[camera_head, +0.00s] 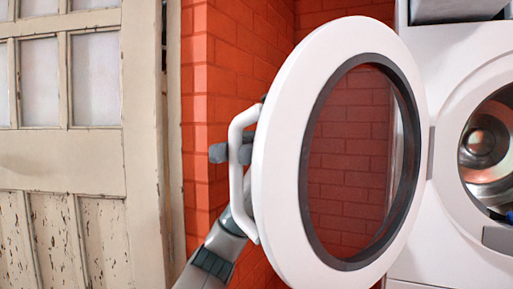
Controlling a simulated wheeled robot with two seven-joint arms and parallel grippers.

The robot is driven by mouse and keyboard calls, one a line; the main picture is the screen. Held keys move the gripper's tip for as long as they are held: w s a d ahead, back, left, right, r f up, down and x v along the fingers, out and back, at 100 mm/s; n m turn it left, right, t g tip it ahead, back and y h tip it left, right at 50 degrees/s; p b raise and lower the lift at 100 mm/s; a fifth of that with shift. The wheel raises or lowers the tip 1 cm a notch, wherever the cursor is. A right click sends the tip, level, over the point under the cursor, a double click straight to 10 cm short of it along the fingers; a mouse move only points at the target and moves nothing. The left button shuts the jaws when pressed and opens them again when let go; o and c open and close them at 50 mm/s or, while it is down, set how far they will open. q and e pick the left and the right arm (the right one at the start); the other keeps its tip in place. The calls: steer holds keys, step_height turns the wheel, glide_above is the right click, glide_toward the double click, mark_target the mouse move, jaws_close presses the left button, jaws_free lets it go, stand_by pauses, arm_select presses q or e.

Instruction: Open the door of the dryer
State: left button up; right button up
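The dryer (440,130) stands at the right. Its round white door (279,160) with a dark-rimmed glass stands wide open, swung out to the left of the drum opening. The white handle (236,190) is on the door's left edge. My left gripper (232,152) is at the handle, with grey finger parts on both sides of the bar, close against it; it appears shut on it. My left arm comes up from below, partly hidden by the handle and door. My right gripper is out of view.
The metal drum (487,150) shows inside the dryer, with something dark and blue low in it. A red brick wall (232,60) stands behind the door. A worn cream panelled door (75,160) fills the left side.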

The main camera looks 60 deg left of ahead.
arm_select(q)
steer(key=v, duration=0.7)
steer(key=shift+w+a, duration=0.2)
steer(key=shift+w, duration=0.15)
stand_by(0.5)
